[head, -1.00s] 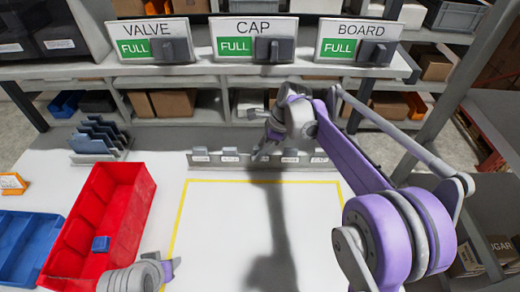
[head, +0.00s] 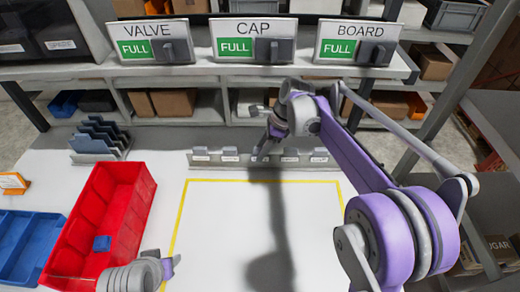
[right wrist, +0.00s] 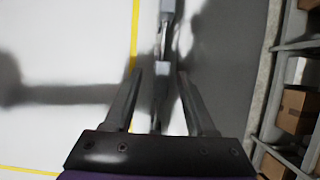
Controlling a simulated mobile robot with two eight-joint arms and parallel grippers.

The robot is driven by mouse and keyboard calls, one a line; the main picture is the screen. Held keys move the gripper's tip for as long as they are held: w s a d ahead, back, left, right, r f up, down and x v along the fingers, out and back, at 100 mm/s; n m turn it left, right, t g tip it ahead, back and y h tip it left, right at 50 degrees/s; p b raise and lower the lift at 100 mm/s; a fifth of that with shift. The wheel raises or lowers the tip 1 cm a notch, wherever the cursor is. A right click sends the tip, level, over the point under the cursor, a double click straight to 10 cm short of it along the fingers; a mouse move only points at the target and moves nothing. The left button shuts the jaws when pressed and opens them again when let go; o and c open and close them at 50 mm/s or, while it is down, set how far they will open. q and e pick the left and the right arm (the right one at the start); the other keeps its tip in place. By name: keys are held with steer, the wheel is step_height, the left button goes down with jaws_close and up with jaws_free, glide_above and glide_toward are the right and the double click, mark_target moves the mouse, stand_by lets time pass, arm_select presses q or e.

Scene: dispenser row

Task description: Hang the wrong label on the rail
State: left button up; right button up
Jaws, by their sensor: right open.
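A grey rail (head: 215,164) stands at the back of the white table, with several small tabs bearing white labels (head: 229,154) along it. The print is too small to read, so I cannot tell which label is wrong. My right gripper (head: 262,154) reaches down at the middle of the rail and hides part of it. In the right wrist view its two fingers (right wrist: 163,100) are apart, with a grey upright piece (right wrist: 161,82) between them. I cannot tell whether they touch it. My left gripper (head: 172,267) is low at the left, beside the red bin; its jaw is unclear.
A red bin (head: 127,222) holds a small blue block (head: 102,243). A blue tray (head: 18,238), an orange tag (head: 13,183) and a dark slotted rack (head: 100,138) stand left. Above, VALVE, CAP (head: 253,40) and BOARD signs read FULL. The yellow-outlined area (head: 225,230) is clear.

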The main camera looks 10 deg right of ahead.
mark_target(297, 149)
arm_select(q)
steer(key=shift+w+r+p, duration=0.3)
steer(key=shift+r, duration=0.5)
arm_select(e)
steer(key=v, duration=0.2)
steer(key=shift+r, duration=0.35)
arm_select(q)
steer(key=shift+f+b, duration=0.35)
steer(key=shift+f, duration=0.25)
steer(key=shift+s+f, duration=0.1)
steer(key=shift+s, duration=0.2)
arm_select(e)
steer(key=d, duration=0.3)
steer(key=s+d, duration=0.1)
steer(key=d, duration=0.3)
steer(key=s+d+f, duration=0.1)
steer(key=d, duration=0.2)
steer(key=shift+s+d, duration=0.1)
steer(key=shift+d, duration=0.1)
arm_select(q)
steer(key=shift+w, duration=0.1)
arm_select(e)
steer(key=shift+d, duration=0.6)
steer(key=shift+s, duration=0.1)
